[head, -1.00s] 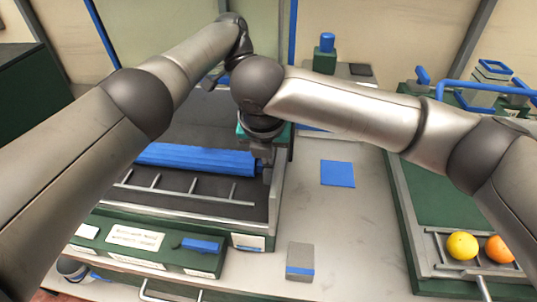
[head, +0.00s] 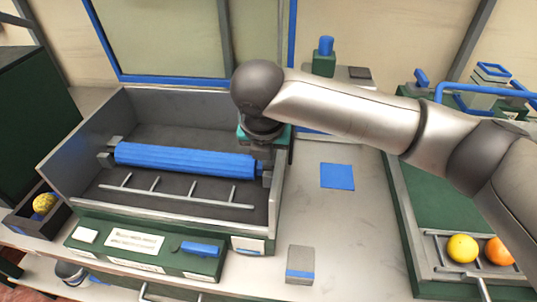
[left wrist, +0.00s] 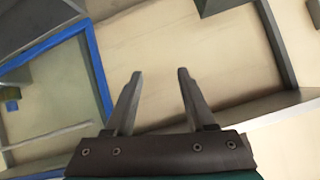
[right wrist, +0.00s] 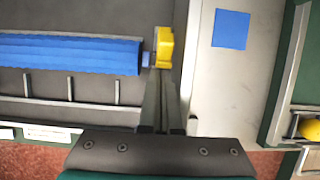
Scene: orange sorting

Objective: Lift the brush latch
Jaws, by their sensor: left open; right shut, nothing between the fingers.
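The blue brush roller (head: 185,160) lies across the grey open box (head: 65,160); it also shows in the right wrist view (right wrist: 70,54). A yellow latch (right wrist: 164,47) sits at the brush's right end in the right wrist view; my right arm hides it in the head view. My right gripper (right wrist: 160,75) is shut and empty, its fingertips just at the near side of the latch; I cannot tell whether they touch it. My left gripper (left wrist: 159,72) is open and empty in the left wrist view, facing a pale wall, and out of the head view.
A rail with several pegs (head: 180,197) runs in front of the brush. A green front panel (head: 180,262) carries labels. A blue square (head: 337,175) lies on the bare grey counter to the right. A yellow fruit (head: 462,247) and an orange (head: 498,250) rest in a tray at right.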

